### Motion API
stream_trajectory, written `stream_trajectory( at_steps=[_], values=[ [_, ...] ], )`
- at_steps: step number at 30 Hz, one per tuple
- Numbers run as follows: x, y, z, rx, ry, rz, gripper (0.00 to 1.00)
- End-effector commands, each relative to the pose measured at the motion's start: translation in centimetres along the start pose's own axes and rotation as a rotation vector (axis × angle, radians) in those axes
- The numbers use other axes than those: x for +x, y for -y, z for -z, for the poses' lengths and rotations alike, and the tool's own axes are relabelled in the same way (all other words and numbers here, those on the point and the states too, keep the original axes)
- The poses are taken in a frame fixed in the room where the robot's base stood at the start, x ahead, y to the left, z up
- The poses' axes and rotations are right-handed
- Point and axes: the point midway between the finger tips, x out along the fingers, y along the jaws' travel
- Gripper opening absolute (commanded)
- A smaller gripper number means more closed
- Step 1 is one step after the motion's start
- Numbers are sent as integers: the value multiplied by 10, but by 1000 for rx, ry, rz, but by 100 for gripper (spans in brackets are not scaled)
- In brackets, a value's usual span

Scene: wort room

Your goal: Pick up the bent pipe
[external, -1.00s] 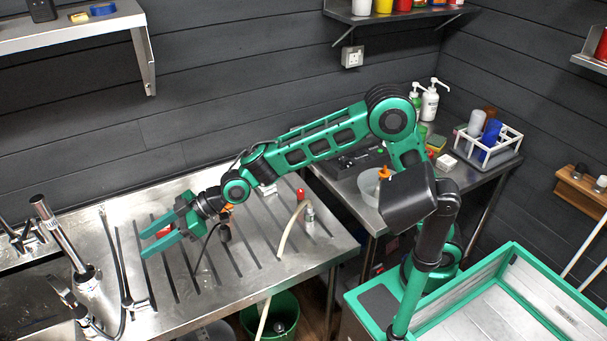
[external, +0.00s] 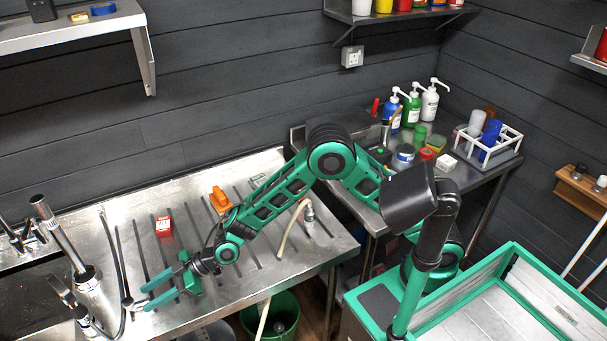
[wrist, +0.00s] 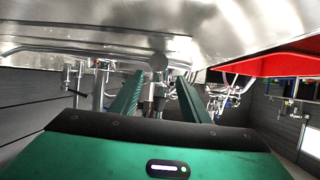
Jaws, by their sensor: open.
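A small grey metal piece (external: 130,304), which looks like the bent pipe, lies on the steel drainboard by the sink, beside a dark hose; its full shape is unclear. My gripper (external: 146,296) is open, held low over the drainboard, its fingertips pointing left toward this piece. In the wrist view a grey round-ended pipe piece (wrist: 158,63) shows between and beyond the two green fingers (wrist: 157,88). The fingers do not visibly close on anything. Part of the piece is hidden by a fingertip in the external view.
An orange object (external: 220,199) lies farther back. A chrome tap (external: 62,241) rises at the left. A beige hose (external: 290,228) lies right of my arm. The back-left drainboard is clear.

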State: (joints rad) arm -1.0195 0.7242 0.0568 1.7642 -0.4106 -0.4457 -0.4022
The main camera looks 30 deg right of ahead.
Motion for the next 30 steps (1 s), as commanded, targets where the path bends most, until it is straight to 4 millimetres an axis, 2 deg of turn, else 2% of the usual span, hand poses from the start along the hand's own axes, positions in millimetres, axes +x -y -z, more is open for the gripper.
stream_trajectory(
  at_steps=[7, 16, 26, 30],
  values=[
    [16, -2, -1, -1, 2, -1, 42],
    [55, -7, -2, -1, 1, -1, 42],
    [61, -7, -1, -1, 1, -1, 42],
    [61, -7, -1, -1, 1, -1, 9]
  ],
)
